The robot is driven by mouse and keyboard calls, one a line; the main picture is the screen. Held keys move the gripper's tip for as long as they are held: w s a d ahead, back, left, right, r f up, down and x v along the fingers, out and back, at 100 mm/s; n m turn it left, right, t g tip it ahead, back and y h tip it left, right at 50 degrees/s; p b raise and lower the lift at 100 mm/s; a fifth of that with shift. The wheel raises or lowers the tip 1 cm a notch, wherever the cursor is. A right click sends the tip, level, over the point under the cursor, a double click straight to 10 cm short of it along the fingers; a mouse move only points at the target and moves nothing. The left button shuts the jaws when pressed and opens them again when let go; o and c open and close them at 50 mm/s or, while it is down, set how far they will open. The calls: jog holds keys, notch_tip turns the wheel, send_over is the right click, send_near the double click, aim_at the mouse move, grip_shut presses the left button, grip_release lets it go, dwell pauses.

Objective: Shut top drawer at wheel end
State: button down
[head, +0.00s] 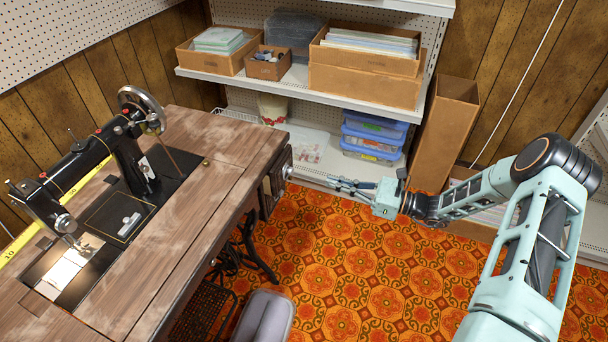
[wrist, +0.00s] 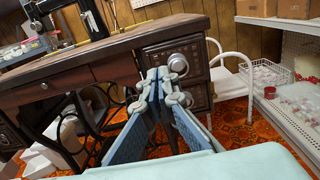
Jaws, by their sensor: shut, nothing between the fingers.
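The wooden treadle sewing table (head: 180,190) stands at left in the head view, its black machine (head: 125,150) and handwheel on top. At the wheel end is a dark carved drawer stack. The top drawer (wrist: 152,58) has a round metal knob (wrist: 178,64); the lower drawer (wrist: 208,91) is just beneath it. I cannot tell how far out the top drawer stands. My gripper (head: 331,181) is shut and empty, pointing at the drawer fronts. In the wrist view its fingertips (wrist: 160,77) overlap the top drawer's lower front, left of the knob; contact cannot be told.
A white shelf unit (head: 300,84) with cardboard boxes and blue bins stands behind. A tall cardboard box (head: 446,130) stands at right. A grey rounded object (head: 265,318) is on the floor by the table. Patterned floor (head: 350,260) is clear beneath my arm.

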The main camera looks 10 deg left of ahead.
aim_at(279, 167)
jog(key=w+a, duration=0.1)
jog(key=a, duration=0.3)
jog(key=a+b, duration=0.1)
jog(key=a, duration=0.4)
jog(key=w+a, duration=0.1)
jog(key=a, duration=0.3)
jog(key=shift+w+a+b, duration=0.2)
jog(key=shift+w+b, duration=0.1)
jog(key=shift+b, duration=0.1)
jog(key=shift+a, duration=0.1)
jog(key=a, duration=0.3)
jog(key=a+b, duration=0.1)
jog(key=shift+w+a, duration=0.25)
jog(key=shift+w, duration=0.1)
jog(key=shift+r, duration=0.1)
jog(key=shift+d, duration=0.1)
